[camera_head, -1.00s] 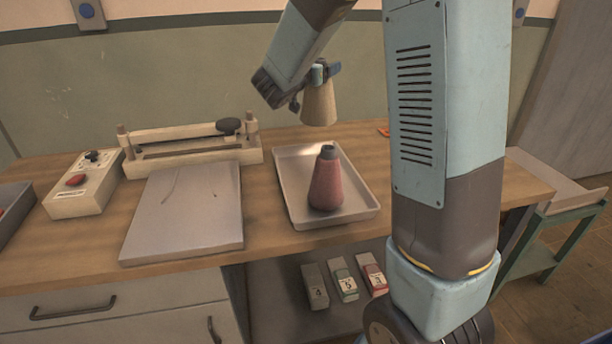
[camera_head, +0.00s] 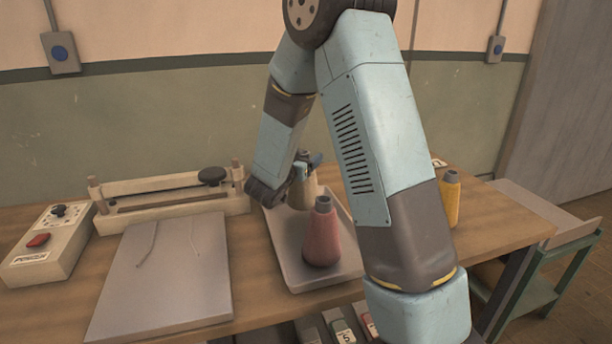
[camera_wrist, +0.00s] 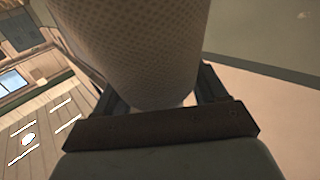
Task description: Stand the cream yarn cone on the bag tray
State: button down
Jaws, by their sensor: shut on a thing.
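The cream yarn cone (camera_head: 301,194) is held from above by my gripper (camera_head: 306,165), which is shut around its narrow top. The cone looks upright over the back part of the pale bag tray (camera_head: 288,266). Whether its base touches the tray I cannot tell, because the red cone and my arm hide part of that area. In the wrist view the cream cone (camera_wrist: 140,45) fills the upper middle, between the fingers of my gripper (camera_wrist: 160,98).
A red yarn cone (camera_head: 322,240) stands on the tray, in front of the cream one. A yellow cone (camera_head: 450,200) stands on the table at the right. A sealing bar (camera_head: 165,200), grey board (camera_head: 170,270) and button box (camera_head: 50,243) occupy the left.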

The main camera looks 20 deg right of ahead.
jog(key=shift+f, duration=2.15)
jog(key=shift+c, duration=0.3)
grip_release()
jog(key=shift+s, duration=0.1)
jog(key=v, duration=1.2)
notch_tip(320, 180, up, 12)
jog(key=w+a+n+y, duration=0.1)
jog(key=a+n+y, duration=0.25)
jog(key=y, duration=0.85)
jog(key=s+d+r+n+g, duration=0.1)
jog(key=s+d+g, duration=0.1)
jog(key=s, duration=0.8)
jog(key=s+d+r+n+g, duration=0.2)
jog(key=s+d, duration=0.3)
jog(key=s, duration=0.4)
jog(key=s+d+r+n+g, duration=0.1)
jog(key=s+d+n+g, duration=0.1)
jog(key=s, duration=0.8)
jog(key=shift+s+d+r+g+y, duration=0.4)
jog(key=shift+d+g, duration=0.2)
jog(key=shift+d, duration=0.15)
